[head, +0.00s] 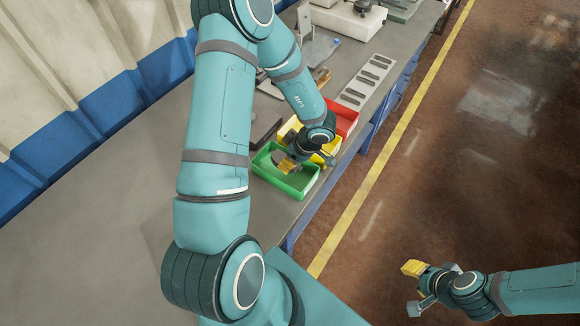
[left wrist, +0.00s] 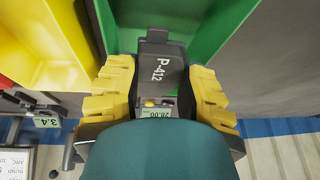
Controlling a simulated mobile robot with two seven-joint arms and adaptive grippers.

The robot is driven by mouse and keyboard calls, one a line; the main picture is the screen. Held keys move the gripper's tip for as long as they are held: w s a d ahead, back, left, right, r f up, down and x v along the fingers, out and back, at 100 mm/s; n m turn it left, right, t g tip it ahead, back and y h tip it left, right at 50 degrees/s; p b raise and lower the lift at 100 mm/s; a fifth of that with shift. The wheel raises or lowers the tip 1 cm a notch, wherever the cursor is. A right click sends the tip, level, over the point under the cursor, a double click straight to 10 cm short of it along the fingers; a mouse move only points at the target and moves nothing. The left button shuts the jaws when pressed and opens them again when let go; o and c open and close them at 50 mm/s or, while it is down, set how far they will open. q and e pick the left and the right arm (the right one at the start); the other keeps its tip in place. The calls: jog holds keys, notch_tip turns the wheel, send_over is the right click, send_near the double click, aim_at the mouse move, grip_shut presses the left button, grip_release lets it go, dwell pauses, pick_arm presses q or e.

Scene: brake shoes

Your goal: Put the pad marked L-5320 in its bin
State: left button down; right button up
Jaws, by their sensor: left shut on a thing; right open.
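My left gripper (head: 288,163) is over the green bin (head: 297,190) in the head view. In the left wrist view its yellow fingers are shut on a dark grey pad (left wrist: 158,48) that bears the mark P-412, not L-5320. The pad shows against the green bin (left wrist: 208,18); I cannot tell whether it touches the bin. The yellow bin (head: 329,152) is beside the green one, and the red bin (head: 347,119) is beyond it. No pad marked L-5320 can be made out. My right gripper (head: 414,289) is open and empty over the floor.
The grey bench (head: 120,215) is clear at the left. A light plate with dark slots (head: 367,82) lies beyond the red bin, with equipment farther back.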

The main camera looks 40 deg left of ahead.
pick_arm(q)
notch_tip(320, 180, down, 3)
jog(key=shift+f+b, duration=0.1)
jog(key=shift+b, duration=0.2)
jog(key=shift+f, duration=0.4)
jog(key=shift+f, duration=0.1)
jog(key=c, duration=0.9)
grip_release()
